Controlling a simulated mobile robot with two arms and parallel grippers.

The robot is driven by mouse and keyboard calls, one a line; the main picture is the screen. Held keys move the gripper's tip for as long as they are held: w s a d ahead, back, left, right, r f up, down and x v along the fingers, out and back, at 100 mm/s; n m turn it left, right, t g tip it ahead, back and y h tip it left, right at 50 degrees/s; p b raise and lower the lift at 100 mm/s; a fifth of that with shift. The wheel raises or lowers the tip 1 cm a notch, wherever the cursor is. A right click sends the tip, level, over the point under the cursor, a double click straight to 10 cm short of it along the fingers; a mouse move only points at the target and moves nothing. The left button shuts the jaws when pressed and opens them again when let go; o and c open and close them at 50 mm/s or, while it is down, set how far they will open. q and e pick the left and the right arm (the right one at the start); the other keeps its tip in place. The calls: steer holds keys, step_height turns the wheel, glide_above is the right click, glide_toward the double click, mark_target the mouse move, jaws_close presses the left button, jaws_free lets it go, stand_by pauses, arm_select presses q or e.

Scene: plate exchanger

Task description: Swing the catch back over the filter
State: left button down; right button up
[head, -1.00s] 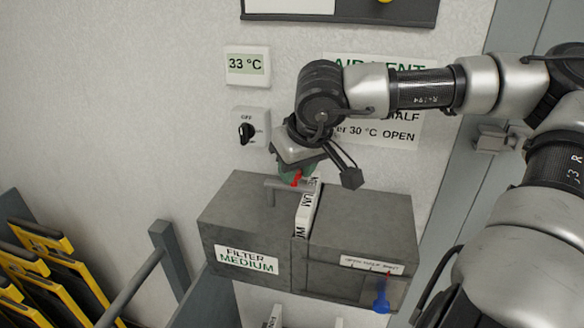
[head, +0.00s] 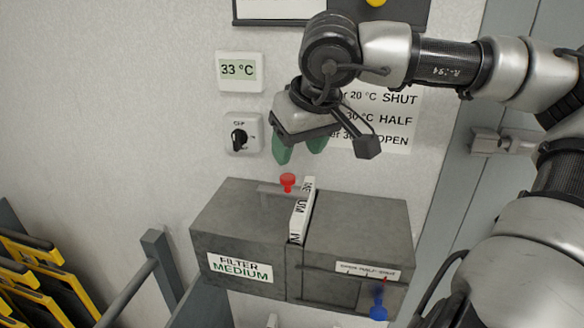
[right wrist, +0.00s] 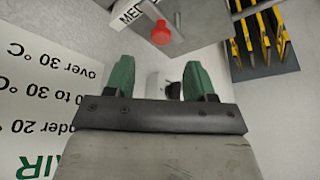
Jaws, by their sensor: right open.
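The filter (head: 302,212) is a white-edged panel lettered MEDIUM, standing upright in the slot of a grey box. The catch is a thin grey bar (head: 266,190) on top of the box with a red knob (head: 288,181). The knob is close to the left of the filter's top edge; whether the bar crosses the filter I cannot tell. My right gripper (head: 299,150) has green fingers, is open and empty, and hangs above the knob, apart from it. In the right wrist view the fingers (right wrist: 158,70) are spread and the knob (right wrist: 161,33) lies beyond them. My left gripper is not in view.
The box carries a FILTER MEDIUM label (head: 240,268) and a blue lever (head: 378,304) at its lower right. A dial switch (head: 241,137) and a 33 °C display (head: 239,70) are on the wall. A grey rail (head: 128,292) and yellow-black racks (head: 30,268) are at lower left.

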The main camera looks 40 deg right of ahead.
steer(key=v, duration=0.4)
steer(key=shift+f, duration=0.15)
stand_by(0.4)
